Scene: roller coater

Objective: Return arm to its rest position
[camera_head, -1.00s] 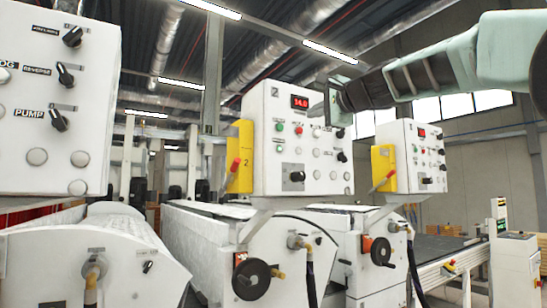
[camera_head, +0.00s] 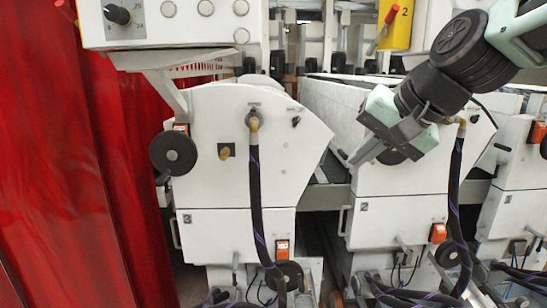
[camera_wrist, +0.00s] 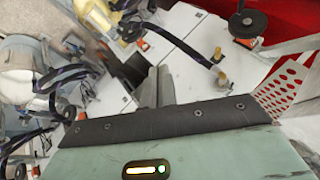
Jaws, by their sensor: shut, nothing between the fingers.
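My arm comes in from the upper right of the head view and hangs in front of the white coater machines. My gripper (camera_head: 346,160) points down and left, in front of the gap between two machine units. It holds nothing. In the wrist view the fingers (camera_wrist: 157,88) are together, pointing up past the dark edge of the gripper body. The left coater unit (camera_head: 235,165) and the middle unit (camera_head: 400,205) stand behind and beside the gripper. I cannot tell from the view whether the gripper touches anything.
A red curtain (camera_head: 75,160) fills the left side. A black handwheel (camera_head: 173,153) and a black hose (camera_head: 256,185) stick out from the left unit. A control panel (camera_head: 170,22) overhangs it. More hoses lie low in front at the right.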

